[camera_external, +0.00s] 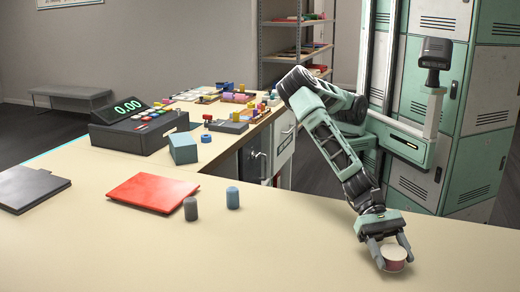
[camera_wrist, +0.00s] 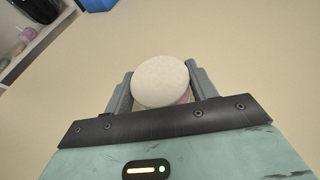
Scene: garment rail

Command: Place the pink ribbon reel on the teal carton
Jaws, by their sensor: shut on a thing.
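The pink ribbon reel (camera_external: 394,261) has a pale round top and a pink side. My gripper (camera_external: 390,250) is shut on it at the near right of the counter. I cannot tell whether the reel touches the counter or hangs just above it. In the wrist view the reel's pale top (camera_wrist: 160,80) sits between the two fingers, with a little pink showing at its lower right. The teal carton (camera_external: 183,148) is a small box on the counter, far to the left of my gripper and farther back, with a bare top.
A blue ring (camera_external: 206,138) lies just right of the carton. A cash register (camera_external: 140,128) stands behind it. The counter between the blue cylinder and my gripper is clear.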

